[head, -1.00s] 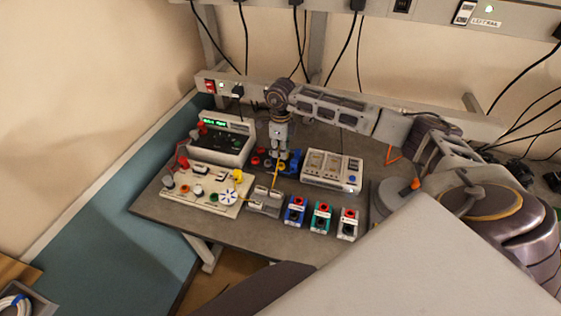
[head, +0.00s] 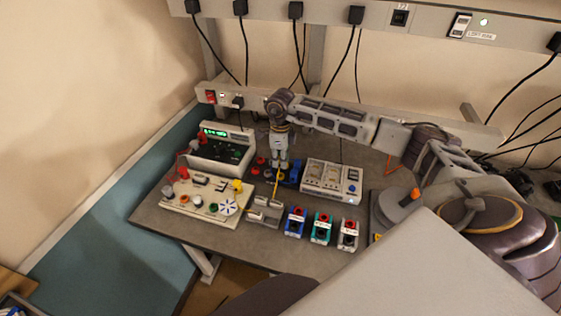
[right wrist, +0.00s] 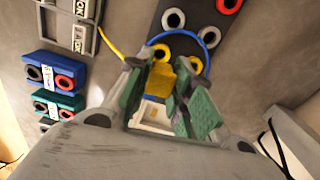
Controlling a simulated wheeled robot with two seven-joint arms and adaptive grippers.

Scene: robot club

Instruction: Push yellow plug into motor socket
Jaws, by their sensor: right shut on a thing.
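The yellow plug (right wrist: 160,80) is between the fingertips of my right gripper (right wrist: 163,92), which is shut on it. Its thin yellow lead (right wrist: 110,42) runs off to the upper left in the right wrist view. Just beyond the plug is a dark socket panel (right wrist: 205,38) with yellow (right wrist: 191,66), white and red ring sockets. One yellow socket (right wrist: 159,51) shows right above the plug; I cannot tell whether the plug touches it. In the head view my right gripper (head: 279,166) points down over the bench, beside a blue part (head: 294,172). My left gripper is not in view.
A white device (head: 332,180) stands right of the gripper. Blue (head: 295,222), teal (head: 321,228) and white (head: 348,234) terminal boxes sit in front. A meter (head: 222,148) and a cream board with a fan (head: 203,192) are at left. A grey holder (head: 264,211) lies close in front.

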